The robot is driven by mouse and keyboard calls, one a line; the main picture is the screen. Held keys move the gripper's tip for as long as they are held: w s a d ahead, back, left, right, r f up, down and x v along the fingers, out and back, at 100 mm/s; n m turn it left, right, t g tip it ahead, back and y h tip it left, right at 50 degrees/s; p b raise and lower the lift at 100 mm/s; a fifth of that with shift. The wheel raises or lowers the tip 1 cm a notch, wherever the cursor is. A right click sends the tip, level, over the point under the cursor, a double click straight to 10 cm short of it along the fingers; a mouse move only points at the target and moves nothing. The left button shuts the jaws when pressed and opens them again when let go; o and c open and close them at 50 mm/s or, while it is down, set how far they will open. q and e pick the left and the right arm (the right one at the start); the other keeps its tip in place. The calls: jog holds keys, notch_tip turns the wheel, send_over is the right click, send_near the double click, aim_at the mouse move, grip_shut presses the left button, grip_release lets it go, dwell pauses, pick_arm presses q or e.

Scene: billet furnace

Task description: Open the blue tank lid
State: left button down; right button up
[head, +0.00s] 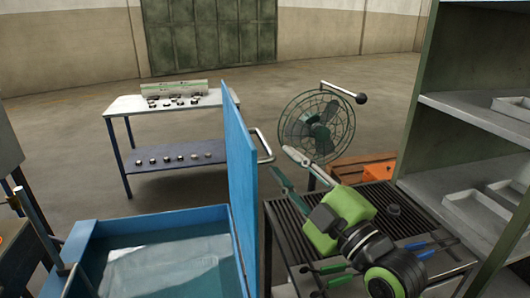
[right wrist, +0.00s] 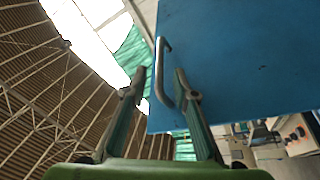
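The blue tank (head: 150,222) stands at the lower left of the head view with water-like liquid inside. Its blue lid (head: 239,190) stands nearly upright along the tank's right side and fills the upper right of the right wrist view (right wrist: 240,60). The lid's metal handle (head: 265,146) sticks out on its right face. My right gripper (head: 286,165) is open close to the handle. In the right wrist view the handle (right wrist: 162,70) appears between the spread fingers; I cannot tell whether they touch it. My left gripper is not in view.
A dark slatted table (head: 430,268) with tools lies under my right arm. A grey shelf (head: 475,115) stands at right. A fan (head: 318,125) and orange crate (head: 362,172) are behind the gripper. A table with small parts (head: 125,104) stands back left, with open floor around it.

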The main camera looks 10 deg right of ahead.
aim_at(264, 141)
jog(key=p+x, duration=0.2)
jog(key=x, duration=0.4)
jog(key=shift+w+a+r, duration=0.15)
jog(key=shift+w+r, duration=0.05)
jog(key=shift+w, duration=0.05)
jog(key=shift+p+x, duration=0.35)
jog(key=shift+x, duration=0.5)
jog(key=shift+f, duration=0.15)
grip_shut()
